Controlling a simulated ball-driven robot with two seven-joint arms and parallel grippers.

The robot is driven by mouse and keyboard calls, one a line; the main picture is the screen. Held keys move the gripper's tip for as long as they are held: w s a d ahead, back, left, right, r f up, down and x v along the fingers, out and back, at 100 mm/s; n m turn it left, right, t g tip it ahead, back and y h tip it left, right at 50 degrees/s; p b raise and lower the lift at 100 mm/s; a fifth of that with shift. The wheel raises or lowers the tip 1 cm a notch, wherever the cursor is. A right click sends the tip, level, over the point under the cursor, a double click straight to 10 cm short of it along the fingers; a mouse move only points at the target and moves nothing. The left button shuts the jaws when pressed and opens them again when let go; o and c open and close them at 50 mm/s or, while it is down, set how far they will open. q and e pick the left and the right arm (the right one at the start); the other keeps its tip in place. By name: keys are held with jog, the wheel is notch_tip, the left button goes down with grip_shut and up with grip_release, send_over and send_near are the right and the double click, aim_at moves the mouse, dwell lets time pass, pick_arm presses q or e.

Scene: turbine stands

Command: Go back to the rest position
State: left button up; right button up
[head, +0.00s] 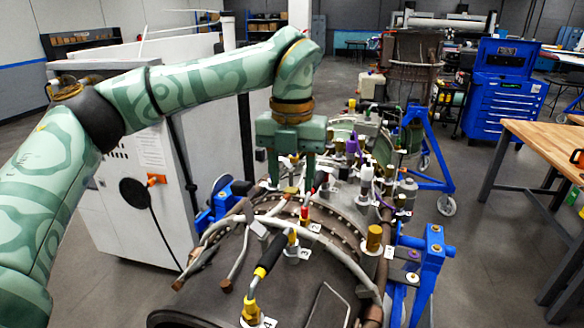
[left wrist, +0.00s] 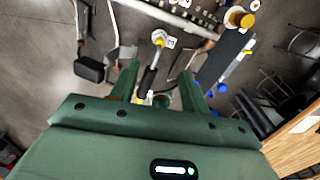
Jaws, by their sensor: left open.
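My left arm, green and patterned, reaches in from the left in the head view. Its left gripper (head: 291,178) points down over the turbine casing (head: 330,232), with its two fingers apart. In the left wrist view the gripper (left wrist: 160,72) is open, and a black handle with a yellow end (left wrist: 150,76) shows between the fingers, not gripped. In the head view a black and yellow handled plug (head: 270,258) marked 4 stands on the casing in front of the gripper. How far the fingertips are above the fittings is hard to tell. My right gripper is not in view.
Several connectors, cables and a white hose (head: 325,240) crowd the casing around the gripper. A blue stand (head: 425,270) holds it. A grey cabinet (head: 140,200) stands left, under my arm. A wooden workbench (head: 550,145) and a blue tool chest (head: 505,95) stand right, with clear floor between.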

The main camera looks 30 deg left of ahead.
pick_arm(q)
jog(key=shift+r, duration=0.8)
